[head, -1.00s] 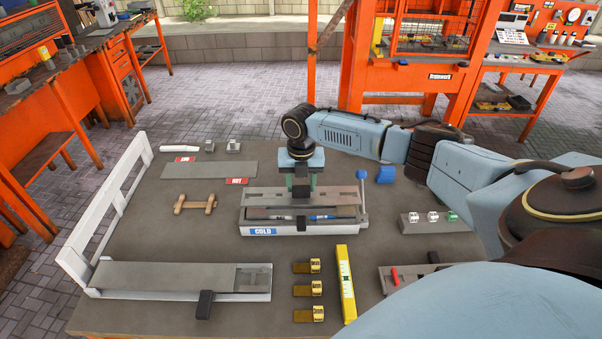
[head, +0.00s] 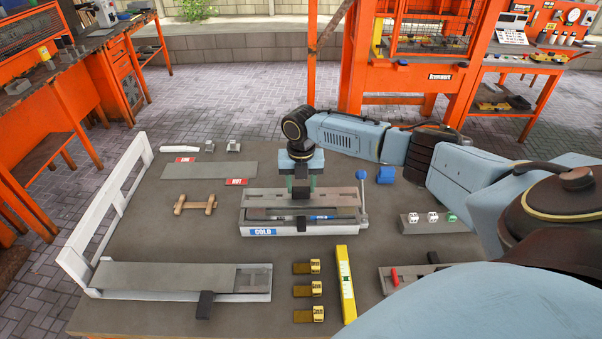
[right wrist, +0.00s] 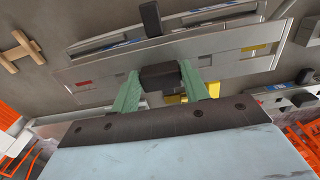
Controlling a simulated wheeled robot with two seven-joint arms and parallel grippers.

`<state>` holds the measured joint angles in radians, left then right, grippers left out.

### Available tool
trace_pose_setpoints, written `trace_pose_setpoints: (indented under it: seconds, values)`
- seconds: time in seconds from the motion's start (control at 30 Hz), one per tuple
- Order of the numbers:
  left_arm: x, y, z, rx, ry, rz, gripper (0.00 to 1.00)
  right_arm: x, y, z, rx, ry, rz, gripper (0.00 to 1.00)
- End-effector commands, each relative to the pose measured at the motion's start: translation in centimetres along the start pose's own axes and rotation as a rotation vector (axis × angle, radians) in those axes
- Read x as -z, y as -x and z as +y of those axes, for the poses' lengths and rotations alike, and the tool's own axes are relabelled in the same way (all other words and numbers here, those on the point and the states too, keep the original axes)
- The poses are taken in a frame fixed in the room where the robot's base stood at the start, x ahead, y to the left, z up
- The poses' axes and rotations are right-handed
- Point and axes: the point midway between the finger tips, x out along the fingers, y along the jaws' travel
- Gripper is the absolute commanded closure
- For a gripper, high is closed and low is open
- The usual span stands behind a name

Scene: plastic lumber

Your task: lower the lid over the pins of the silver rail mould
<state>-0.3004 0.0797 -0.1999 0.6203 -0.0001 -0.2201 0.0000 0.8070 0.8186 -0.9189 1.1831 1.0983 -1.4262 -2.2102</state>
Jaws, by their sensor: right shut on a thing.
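The silver rail mould (head: 330,229) lies at the table's middle, a blue COLD label on its front wall. Its dark inside, with a blue-marked strip, shows below the lid's near edge; a black clamp is at its front. The lid (head: 265,196) is a flat grey plate with slots, held above the mould's rear part, apart from it as far as I can see. My right gripper (head: 301,191) is shut on the lid's black handle (right wrist: 160,77), its green fingers on either side. The pins cannot be made out. My left gripper is not in view.
A yellow level (head: 345,284) and several brass-coloured pieces (head: 308,290) lie in front. A second long mould (head: 150,277) is at front left.

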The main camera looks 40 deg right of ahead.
Motion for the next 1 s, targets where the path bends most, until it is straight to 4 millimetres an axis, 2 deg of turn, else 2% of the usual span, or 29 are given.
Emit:
trace_pose_setpoints:
  seconds: [0.53, 1.0]
  values:
    - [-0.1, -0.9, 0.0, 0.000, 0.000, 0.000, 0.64, 0.0, -1.5, 0.1, -0.002, -0.001, 0.000, 0.96]
    - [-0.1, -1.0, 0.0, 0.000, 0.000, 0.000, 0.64, -0.1, -1.6, 0.1, -0.002, 0.000, -0.001, 0.96]
